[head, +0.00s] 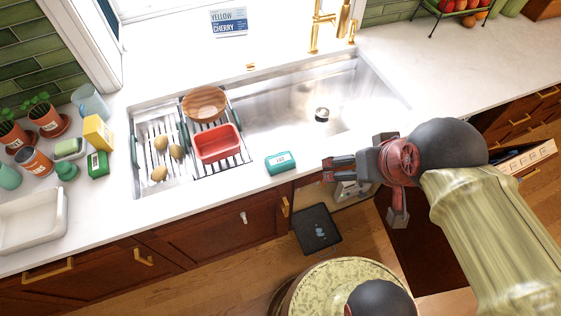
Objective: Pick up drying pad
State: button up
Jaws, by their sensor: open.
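My gripper (366,192) is open and empty, above and to the right of the pad, near the counter's front edge. One finger points left and the other points down in the picture. The gripper is apart from the pad, and nothing covers the pad's visible top.
A teal box (280,161) sits on the counter (225,190) edge near my gripper. The sink (345,85) holds a rack with a red tub (217,143) and a brown bowl (205,103). An open drawer (525,155) sticks out at right.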

jog(key=n+g+p, duration=0.3)
jog(key=g+p, duration=0.2)
jog(key=p, duration=0.3)
send_near(280, 159)
jog(key=s+f, duration=0.1)
jog(key=s+d+f, duration=0.1)
jog(key=s+f, duration=0.1)
jog(key=shift+s+f, duration=0.35)
jog(key=w, duration=0.2)
jog(key=w+a+r+t, duration=0.1)
jog(key=shift+w, duration=0.1)
jog(key=shift+w+f+b, duration=0.1)
jog(key=shift+w+f, duration=0.05)
jog(key=shift+f, duration=1.1)
jog(key=shift+w+f+b, duration=0.1)
jog(key=shift+w+f, duration=0.1)
jog(key=shift+f, duration=1.1)
jog(key=shift+w+f+b, duration=0.1)
jog(key=shift+w+f, duration=0.05)
jog(key=shift+f, duration=1.1)
jog(key=shift+c, duration=0.9)
jog(key=c, duration=1.1)
